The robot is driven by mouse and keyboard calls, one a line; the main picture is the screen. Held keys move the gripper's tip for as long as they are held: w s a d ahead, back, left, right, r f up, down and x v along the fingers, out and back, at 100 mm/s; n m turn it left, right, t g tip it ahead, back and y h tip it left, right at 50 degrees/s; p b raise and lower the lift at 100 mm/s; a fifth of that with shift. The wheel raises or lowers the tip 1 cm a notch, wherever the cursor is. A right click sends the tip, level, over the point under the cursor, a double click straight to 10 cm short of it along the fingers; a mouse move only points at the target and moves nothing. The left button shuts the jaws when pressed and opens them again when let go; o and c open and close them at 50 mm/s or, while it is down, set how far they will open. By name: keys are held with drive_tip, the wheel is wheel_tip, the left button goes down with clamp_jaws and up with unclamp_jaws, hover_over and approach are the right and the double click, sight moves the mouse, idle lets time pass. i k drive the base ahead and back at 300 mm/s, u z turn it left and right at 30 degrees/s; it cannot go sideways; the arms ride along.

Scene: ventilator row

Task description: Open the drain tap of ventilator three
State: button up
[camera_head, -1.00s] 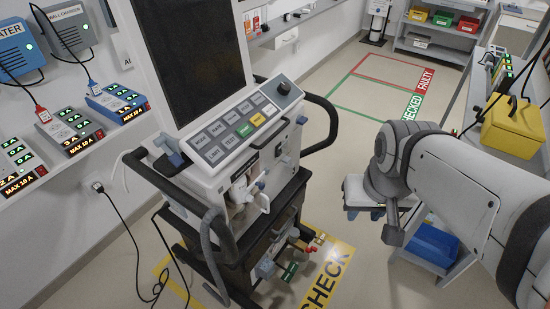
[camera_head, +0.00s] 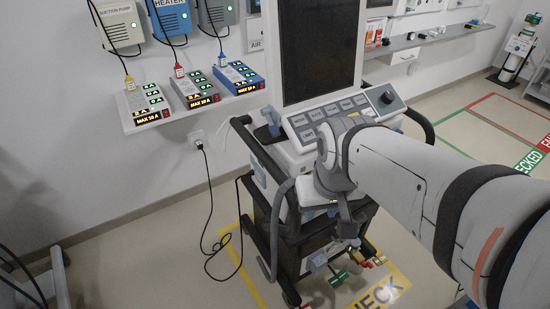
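A ventilator on a wheeled cart, with a dark screen (camera_head: 318,48) and a grey button panel (camera_head: 345,113), stands in the middle of the head view. No number is readable on it. Low on its front are a pale blue-grey fitting (camera_head: 317,261), a green part (camera_head: 338,278) and red parts (camera_head: 366,262). I cannot tell which is the drain tap, or its position. My arm (camera_head: 400,180) reaches in from the right and covers part of the ventilator's front. A dark end part (camera_head: 345,222) hangs above these fittings. Its fingers cannot be made out.
A wall shelf (camera_head: 190,112) at left holds several powered boxes with cables. A black cable (camera_head: 208,200) runs down to the floor beside the cart. Yellow floor marking (camera_head: 385,292) lies under the ventilator. Floor at left (camera_head: 150,245) is mostly clear.

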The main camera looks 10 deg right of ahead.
sight(363, 265)
drive_tip(key=u, duration=1.1)
drive_tip(key=k, duration=2.35)
drive_tip(key=z, duration=0.8)
drive_tip(key=i, duration=1.65)
drive_tip(key=z, duration=0.2)
drive_tip(key=k, duration=0.2)
drive_tip(key=u, duration=0.15)
